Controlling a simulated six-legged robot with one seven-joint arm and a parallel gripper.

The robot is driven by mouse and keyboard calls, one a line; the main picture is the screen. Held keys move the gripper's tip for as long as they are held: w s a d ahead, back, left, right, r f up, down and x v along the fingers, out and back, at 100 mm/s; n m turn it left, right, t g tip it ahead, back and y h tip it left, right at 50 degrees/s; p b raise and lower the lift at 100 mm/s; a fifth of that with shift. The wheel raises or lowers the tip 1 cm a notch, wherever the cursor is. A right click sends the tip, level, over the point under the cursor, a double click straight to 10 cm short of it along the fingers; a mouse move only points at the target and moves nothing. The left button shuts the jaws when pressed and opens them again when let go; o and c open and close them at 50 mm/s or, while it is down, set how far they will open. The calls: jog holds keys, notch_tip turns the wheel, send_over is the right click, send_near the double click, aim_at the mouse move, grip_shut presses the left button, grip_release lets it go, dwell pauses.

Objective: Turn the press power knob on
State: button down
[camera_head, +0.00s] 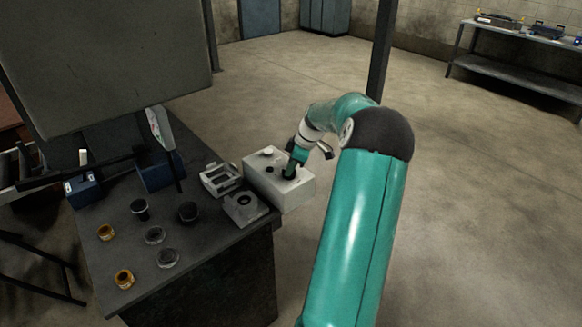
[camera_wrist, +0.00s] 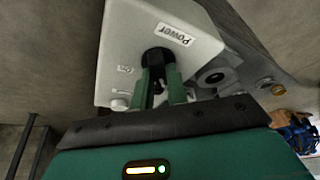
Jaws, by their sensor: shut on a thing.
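The press control box (camera_head: 272,186) is white and stands at the right corner of the dark workbench. In the wrist view the white box (camera_wrist: 130,50) carries a "Power" label, upside down, beside a black knob (camera_wrist: 158,58). My gripper (camera_wrist: 160,84) has its two green fingers closed on this black knob. In the head view my gripper (camera_head: 292,168) reaches down onto the top of the box, and its fingers partly hide the knob. A smaller white knob (camera_wrist: 119,104) and a small label sit lower on the box. The knob's exact turn angle is hard to tell.
The workbench (camera_head: 215,245) holds a grey fixture (camera_head: 244,207), a white frame-like part (camera_head: 220,178), a dark cup (camera_head: 189,211) and orange rings (camera_head: 124,278). A large grey panel (camera_head: 110,60) overhangs its left side.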

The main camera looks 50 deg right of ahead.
jog(key=m+h, duration=0.1)
jog(key=m, duration=0.3)
jog(key=shift+a+r+m+h, duration=0.1)
jog(key=shift+a+m+h, duration=0.1)
jog(key=shift+m+h, duration=0.2)
jog(key=m+h, duration=0.1)
jog(key=m, duration=0.2)
jog(key=shift+a+m, duration=0.1)
jog(key=shift+m, duration=0.2)
jog(key=m+h, duration=0.2)
jog(key=m, duration=0.2)
jog(key=shift+w+a+m, duration=0.1)
jog(key=shift+w+m, duration=0.05)
jog(key=shift+m, duration=0.15)
jog(key=shift+m+g+h, duration=0.5)
jog(key=shift+m+g, duration=0.2)
jog(key=shift+m, duration=1.2)
jog(key=c, duration=1.4)
grip_release()
